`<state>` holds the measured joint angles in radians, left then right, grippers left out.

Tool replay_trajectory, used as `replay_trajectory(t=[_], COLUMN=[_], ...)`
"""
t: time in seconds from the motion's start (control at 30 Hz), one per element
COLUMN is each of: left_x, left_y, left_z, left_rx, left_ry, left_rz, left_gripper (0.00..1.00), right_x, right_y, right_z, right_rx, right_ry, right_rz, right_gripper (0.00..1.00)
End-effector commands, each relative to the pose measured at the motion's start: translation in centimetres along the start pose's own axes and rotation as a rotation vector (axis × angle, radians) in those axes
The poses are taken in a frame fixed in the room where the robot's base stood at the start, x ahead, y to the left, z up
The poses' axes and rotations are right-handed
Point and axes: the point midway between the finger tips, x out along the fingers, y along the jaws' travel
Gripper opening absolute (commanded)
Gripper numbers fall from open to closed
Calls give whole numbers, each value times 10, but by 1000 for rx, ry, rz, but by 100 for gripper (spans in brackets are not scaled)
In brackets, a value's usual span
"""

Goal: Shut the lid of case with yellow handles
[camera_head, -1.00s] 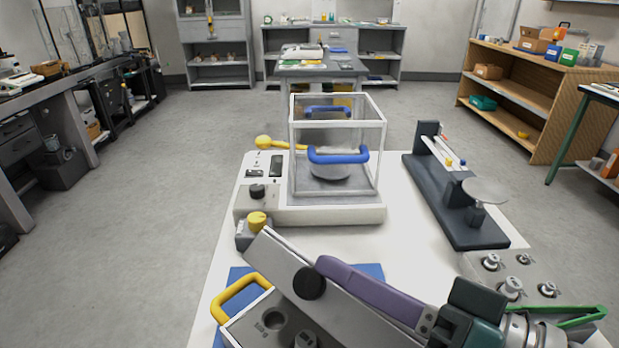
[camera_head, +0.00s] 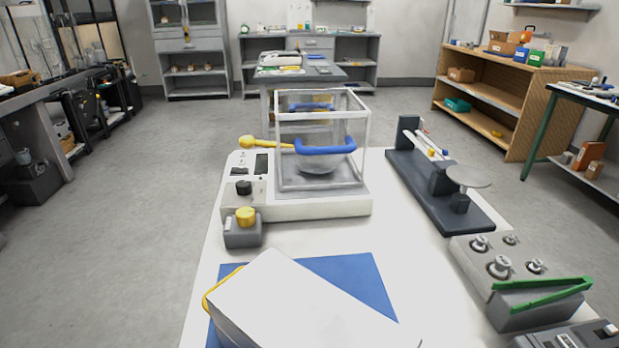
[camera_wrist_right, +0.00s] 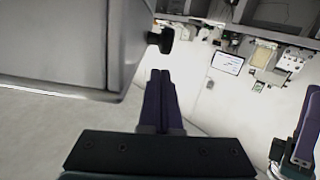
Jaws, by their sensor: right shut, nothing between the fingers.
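The case (camera_head: 300,305) with yellow handles is at the bottom of the head view on a blue mat (camera_head: 355,275). Its white lid lies across the top and hides the inside; its near end is cut off, so I cannot tell whether it is fully shut. One yellow handle (camera_head: 215,290) shows at its left. In the right wrist view the grey case (camera_wrist_right: 60,45) fills the upper left, with a black knob (camera_wrist_right: 160,40) at its edge. My right gripper (camera_wrist_right: 163,78) is shut and empty, just below the knob, seemingly apart from it.
Behind the case stand a balance with a clear, blue-handled box (camera_head: 320,140) and a small yellow-knobbed block (camera_head: 243,228). To the right are a dark stand with a pan (camera_head: 440,180) and a weight block (camera_head: 500,265) with green tweezers (camera_head: 540,295). Bare white tabletop lies between them.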

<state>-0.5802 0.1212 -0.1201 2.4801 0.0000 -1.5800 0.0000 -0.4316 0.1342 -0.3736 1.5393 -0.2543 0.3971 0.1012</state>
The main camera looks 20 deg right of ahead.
Motion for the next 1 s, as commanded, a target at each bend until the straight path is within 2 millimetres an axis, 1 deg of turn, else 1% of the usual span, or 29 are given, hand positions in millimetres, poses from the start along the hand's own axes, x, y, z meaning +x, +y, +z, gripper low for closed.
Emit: replay_trajectory(t=[0.03, 0.1, 0.4, 0.87, 1.0], left_x=[5, 7, 12, 12, 4], left_y=[0, 0, 1, 1, 1], left_z=[2, 2, 4, 4, 1], left_rx=[0, 0, 0, -2, -2], left_ry=[0, 0, 0, 0, 1], left_rz=[0, 0, 0, 1, 2], left_gripper=[100, 100, 100, 100, 100], right_x=[0, 1, 1, 1, 2], right_y=[-2, -5, -9, -9, -7], right_z=[6, 9, 16, 16, 7], right_rx=[-21, -50, -117, -123, -123], right_ry=[-1, 0, 0, 0, 1], right_rz=[3, 6, 12, 12, 11], right_gripper=[0, 0, 0, 0, 0])
